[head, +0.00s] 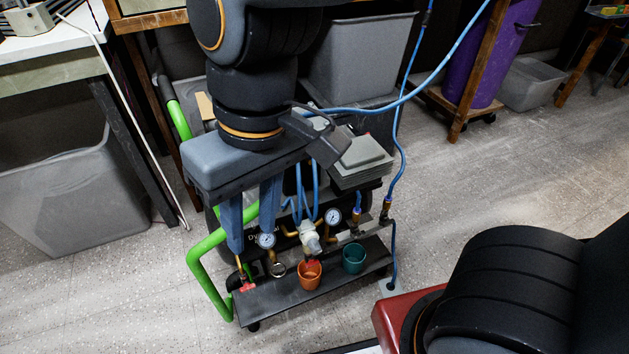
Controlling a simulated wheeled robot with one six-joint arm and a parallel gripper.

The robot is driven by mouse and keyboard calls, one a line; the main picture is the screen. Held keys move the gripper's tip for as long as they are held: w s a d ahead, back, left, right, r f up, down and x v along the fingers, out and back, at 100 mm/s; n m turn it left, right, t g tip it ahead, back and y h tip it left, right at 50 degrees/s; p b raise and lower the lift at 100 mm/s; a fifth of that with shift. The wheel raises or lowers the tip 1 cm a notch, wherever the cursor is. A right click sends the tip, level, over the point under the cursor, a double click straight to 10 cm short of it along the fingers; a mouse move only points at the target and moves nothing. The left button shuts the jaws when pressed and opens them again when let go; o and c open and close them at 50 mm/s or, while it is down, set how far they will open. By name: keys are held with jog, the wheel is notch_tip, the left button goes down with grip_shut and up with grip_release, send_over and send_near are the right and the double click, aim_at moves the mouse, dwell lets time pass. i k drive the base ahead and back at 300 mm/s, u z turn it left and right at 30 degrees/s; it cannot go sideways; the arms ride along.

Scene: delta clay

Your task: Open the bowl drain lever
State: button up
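The air compressor stands on the floor in the head view, with brass fittings and pale dials. A pale filter bowl (310,243) sits at its front middle, with a small red lever (313,264) below it, just above the orange cup. A second red lever (247,288) sits on a brass fitting at the front left. No label shows which is the bowl drain lever. My gripper (252,243) points down at the left of the compressor front, its two blue fingers apart and nothing seen between them. Its tips look above the left red lever; the depth gap is hard to tell.
An orange cup (309,274) and a teal cup (353,259) stand on the dark shelf (290,299). Gauges (267,240) (333,216), a green tube (201,262) and blue hoses (401,150) surround the front. Open floor (500,190) lies to the right.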

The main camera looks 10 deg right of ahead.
aim_at(312, 262)
jog(key=z, duration=1.35)
jog(key=k, duration=0.95)
jog(key=u, duration=2.15)
